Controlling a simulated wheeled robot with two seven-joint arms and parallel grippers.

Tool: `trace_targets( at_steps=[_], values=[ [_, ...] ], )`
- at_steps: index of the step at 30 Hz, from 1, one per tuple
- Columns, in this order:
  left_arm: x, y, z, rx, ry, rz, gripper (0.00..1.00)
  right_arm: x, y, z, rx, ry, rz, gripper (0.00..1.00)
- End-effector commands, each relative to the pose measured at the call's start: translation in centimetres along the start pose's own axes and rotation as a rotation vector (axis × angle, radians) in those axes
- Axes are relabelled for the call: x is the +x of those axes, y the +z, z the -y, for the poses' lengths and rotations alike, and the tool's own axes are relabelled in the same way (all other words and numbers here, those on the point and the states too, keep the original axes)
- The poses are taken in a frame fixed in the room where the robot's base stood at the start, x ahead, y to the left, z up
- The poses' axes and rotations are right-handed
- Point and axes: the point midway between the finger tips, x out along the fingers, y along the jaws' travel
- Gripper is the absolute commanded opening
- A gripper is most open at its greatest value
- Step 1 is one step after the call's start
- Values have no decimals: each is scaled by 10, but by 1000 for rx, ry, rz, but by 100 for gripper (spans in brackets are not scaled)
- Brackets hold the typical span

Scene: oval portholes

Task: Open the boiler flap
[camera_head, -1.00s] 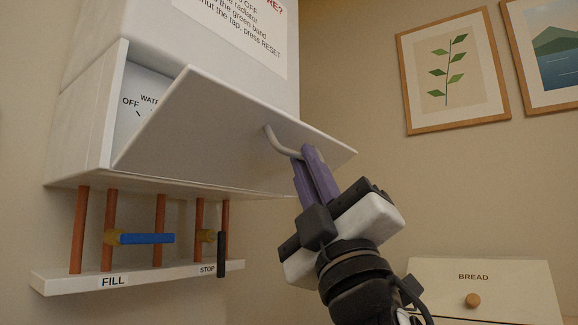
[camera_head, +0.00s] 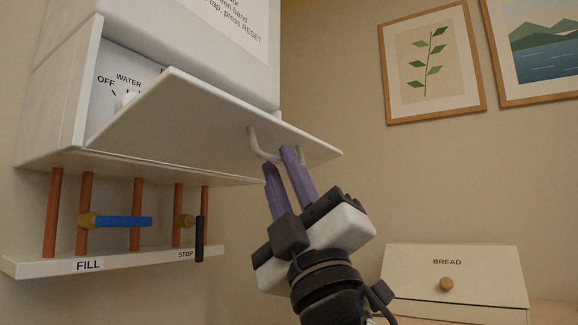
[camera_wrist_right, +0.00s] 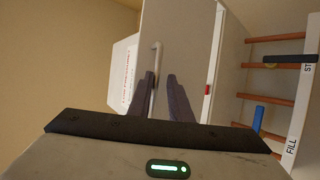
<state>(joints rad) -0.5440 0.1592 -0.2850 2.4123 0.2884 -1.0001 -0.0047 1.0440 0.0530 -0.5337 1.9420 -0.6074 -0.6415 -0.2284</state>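The boiler flap (camera_head: 190,125) is a white panel on the front of the white boiler (camera_head: 60,110). It stands partly open, tilted outward, with a dial panel (camera_head: 120,82) marked OFF and WATER showing behind it at the left. Its pale bar handle (camera_head: 254,143) is near the outer edge. My right gripper (camera_head: 278,157) is at the handle with its purple fingers spread apart. In the right wrist view, the handle (camera_wrist_right: 154,78) stands close to the left finger, with the fingers (camera_wrist_right: 162,95) open; contact is unclear. My left gripper is out of view.
Below the boiler are copper pipes (camera_head: 137,190), a blue tap lever (camera_head: 124,221), a black lever (camera_head: 199,238) and a FILL/STOP shelf (camera_head: 125,262). A bread box (camera_head: 470,285) is at the lower right. Framed pictures (camera_head: 430,65) hang on the wall.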

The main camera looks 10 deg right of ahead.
Motion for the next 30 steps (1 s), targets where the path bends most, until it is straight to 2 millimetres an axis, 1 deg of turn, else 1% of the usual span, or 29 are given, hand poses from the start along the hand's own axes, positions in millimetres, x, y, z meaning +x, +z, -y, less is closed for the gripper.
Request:
trace_targets(
  at_steps=[1,2,11,14,17,24,27,30],
  values=[
    [0,0,0,0,0,0,31,0,0,5,3,-10,1,23],
    [0,0,0,0,0,1,31,0,0,5,3,-9,0,26],
    [0,1,0,0,0,2,31,0,1,-1,-1,1,0,26],
    [0,1,0,0,0,3,31,-4,1,-1,-1,2,0,26],
    [0,1,0,1,-2,5,31,-15,0,0,1,1,-1,26],
    [2,6,2,2,-8,21,31,-63,0,0,2,-1,-1,26],
    [2,8,3,2,-9,26,31,-80,0,0,3,-2,-1,26],
    [3,8,3,2,-9,26,31,-93,0,2,1,-3,0,26]
  ],
)
